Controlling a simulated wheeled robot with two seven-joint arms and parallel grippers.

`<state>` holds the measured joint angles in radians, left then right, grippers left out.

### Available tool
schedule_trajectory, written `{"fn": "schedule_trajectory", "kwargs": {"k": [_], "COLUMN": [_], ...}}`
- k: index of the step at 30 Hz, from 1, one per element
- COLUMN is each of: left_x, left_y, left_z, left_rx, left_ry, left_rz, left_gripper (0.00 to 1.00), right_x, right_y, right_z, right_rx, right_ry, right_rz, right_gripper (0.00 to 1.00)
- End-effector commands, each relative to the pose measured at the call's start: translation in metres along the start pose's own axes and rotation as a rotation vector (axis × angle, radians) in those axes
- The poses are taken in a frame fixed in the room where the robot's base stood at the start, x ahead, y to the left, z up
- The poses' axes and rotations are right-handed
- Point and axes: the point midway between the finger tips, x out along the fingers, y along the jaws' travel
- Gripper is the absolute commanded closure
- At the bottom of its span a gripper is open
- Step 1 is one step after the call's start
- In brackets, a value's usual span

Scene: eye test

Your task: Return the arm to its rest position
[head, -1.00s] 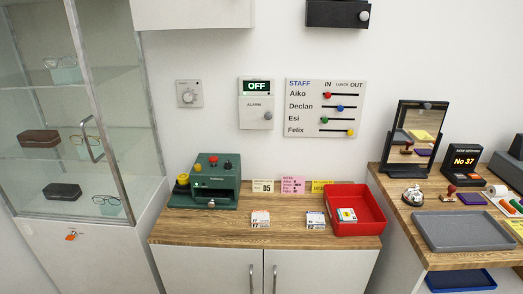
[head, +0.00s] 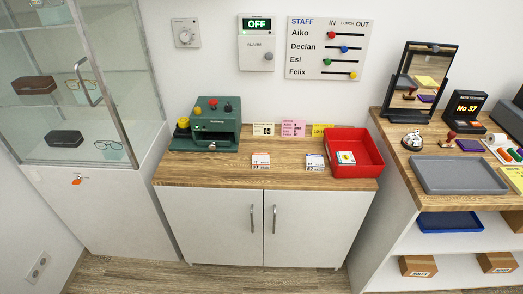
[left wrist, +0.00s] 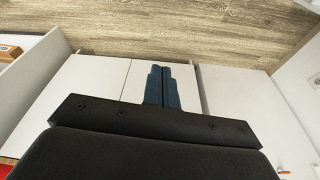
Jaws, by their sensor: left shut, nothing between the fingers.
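My left gripper (left wrist: 160,88) shows in the left wrist view with its two dark blue fingers together and nothing between them. It is in front of the white cabinet doors (left wrist: 95,90), which lie beyond the fingers. How far the fingers are from the doors I cannot tell. Neither of my arms shows in the head view. My right gripper is in no view.
The cabinet (head: 215,225) has a wooden top with a green machine (head: 205,125) and a red tray (head: 372,168). A glass display case (head: 100,90) stands left. A desk with a grey tray (head: 457,175) stands right. Wooden floor (head: 200,278) is clear in front.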

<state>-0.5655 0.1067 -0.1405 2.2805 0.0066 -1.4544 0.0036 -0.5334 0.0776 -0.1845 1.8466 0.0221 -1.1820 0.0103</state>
Motion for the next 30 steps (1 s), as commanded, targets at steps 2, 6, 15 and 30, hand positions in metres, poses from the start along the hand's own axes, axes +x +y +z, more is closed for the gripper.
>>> {"fn": "schedule_trajectory", "kwargs": {"k": [2, 6, 15, 30], "left_x": [0.026, 0.081, 0.183, 0.193], "left_y": [0.004, 0.014, 0.038, 0.041], "left_z": [0.007, 0.025, 0.077, 0.084], "left_rx": [0.000, -0.001, -0.002, -0.002], "left_ry": [-0.018, -0.054, -0.120, -0.126], "left_rz": [0.007, 0.023, 0.054, 0.057], "left_gripper": [1.00, 1.00, 1.00, 1.00], "right_x": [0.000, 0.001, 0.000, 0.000], "right_y": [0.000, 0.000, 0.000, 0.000], "right_z": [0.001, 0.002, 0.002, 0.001], "right_rx": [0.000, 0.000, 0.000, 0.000], "right_ry": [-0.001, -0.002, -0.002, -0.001], "right_rz": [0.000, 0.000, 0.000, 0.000], "right_gripper": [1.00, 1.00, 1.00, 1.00]}}
